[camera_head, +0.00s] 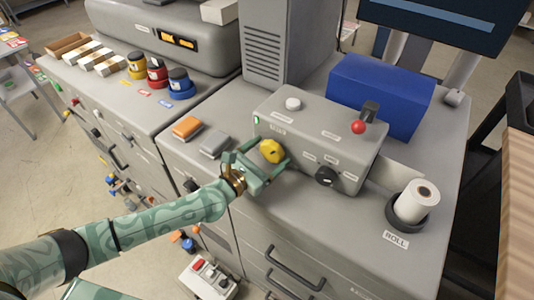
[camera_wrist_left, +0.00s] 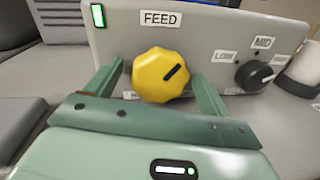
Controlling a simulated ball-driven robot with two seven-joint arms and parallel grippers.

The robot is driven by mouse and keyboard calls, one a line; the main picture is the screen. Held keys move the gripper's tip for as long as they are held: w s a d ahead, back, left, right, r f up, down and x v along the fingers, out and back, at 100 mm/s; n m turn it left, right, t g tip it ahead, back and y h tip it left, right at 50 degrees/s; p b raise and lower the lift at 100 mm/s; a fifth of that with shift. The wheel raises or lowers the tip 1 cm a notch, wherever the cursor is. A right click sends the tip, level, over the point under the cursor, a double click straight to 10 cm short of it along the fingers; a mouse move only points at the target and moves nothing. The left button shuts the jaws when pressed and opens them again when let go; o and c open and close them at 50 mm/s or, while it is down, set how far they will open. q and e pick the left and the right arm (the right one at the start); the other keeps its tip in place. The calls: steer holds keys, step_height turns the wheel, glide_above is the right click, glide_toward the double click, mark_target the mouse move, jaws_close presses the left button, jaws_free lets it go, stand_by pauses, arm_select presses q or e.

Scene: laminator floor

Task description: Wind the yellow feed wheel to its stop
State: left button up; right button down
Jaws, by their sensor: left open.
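The yellow feed wheel (camera_head: 271,151) sits on the front face of the grey laminator (camera_head: 325,128), near its left end. In the left wrist view the wheel (camera_wrist_left: 160,75) is a lobed knob with a black mark pointing to the upper right, below a FEED label (camera_wrist_left: 161,18). My left gripper (camera_head: 268,160) is at the wheel, with one finger on each side of it. In the left wrist view the fingers (camera_wrist_left: 158,90) stand apart from the wheel with visible gaps. My right gripper is not in view.
A black dial (camera_head: 326,176) and a red-knobbed lever (camera_head: 358,127) are to the right on the laminator. A paper roll (camera_head: 416,201) stands at the right. Orange (camera_head: 187,127) and grey (camera_head: 214,144) blocks lie left of the gripper.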

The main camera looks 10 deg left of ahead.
arm_select(q)
steer(key=c, duration=1)
steer(key=shift+o, duration=0.3)
